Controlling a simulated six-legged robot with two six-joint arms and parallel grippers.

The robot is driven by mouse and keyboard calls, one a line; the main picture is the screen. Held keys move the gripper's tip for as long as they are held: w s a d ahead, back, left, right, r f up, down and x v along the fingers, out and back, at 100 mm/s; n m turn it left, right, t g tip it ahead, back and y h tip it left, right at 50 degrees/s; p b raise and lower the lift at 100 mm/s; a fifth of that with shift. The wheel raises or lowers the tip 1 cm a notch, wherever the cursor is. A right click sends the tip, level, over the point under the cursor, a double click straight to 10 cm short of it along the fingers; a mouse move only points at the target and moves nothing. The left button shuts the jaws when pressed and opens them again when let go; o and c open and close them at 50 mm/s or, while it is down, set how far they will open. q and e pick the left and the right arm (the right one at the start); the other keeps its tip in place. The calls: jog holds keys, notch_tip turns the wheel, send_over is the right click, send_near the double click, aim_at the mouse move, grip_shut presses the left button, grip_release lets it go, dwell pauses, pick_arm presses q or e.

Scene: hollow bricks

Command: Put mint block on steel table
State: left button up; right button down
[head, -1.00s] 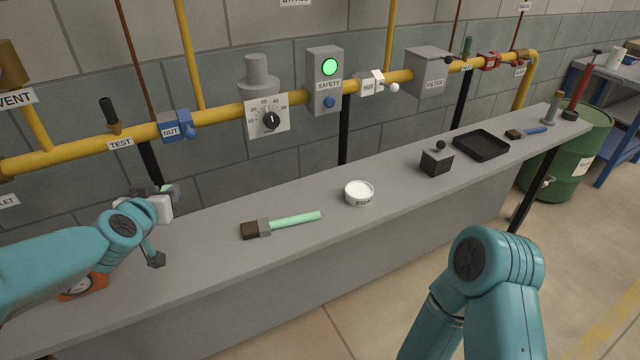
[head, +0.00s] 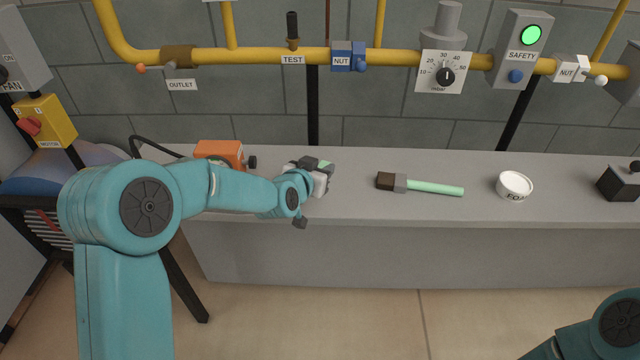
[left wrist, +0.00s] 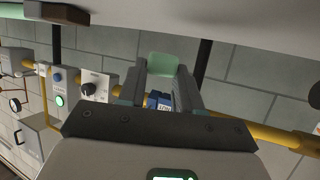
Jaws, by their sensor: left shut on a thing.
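My left gripper (head: 324,168) is shut on the mint block (left wrist: 163,65), which shows between its two fingers (left wrist: 160,88) in the left wrist view. In the head view only a small green bit of the block (head: 326,163) shows; the gripper hides the rest. The gripper is at the left part of the long grey table (head: 440,210). I cannot tell whether the block touches the tabletop. Part of my right arm shows at the bottom right; its gripper is out of view.
An orange device (head: 219,152) stands left of the gripper. A brush with a mint handle (head: 434,188), a white tub (head: 514,186) and a black box with a knob (head: 620,183) stand to the right. Yellow pipes (head: 260,56) run along the wall behind. Tabletop between gripper and brush is clear.

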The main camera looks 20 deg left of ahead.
pick_arm(q)
notch_tip(320, 180, down, 4)
jog(key=shift+f, duration=0.1)
jog(key=shift+s, duration=0.1)
jog(key=shift+b, duration=0.35)
jog(key=o, duration=0.6)
jog(key=shift+f, duration=0.1)
jog(key=o, duration=0.4)
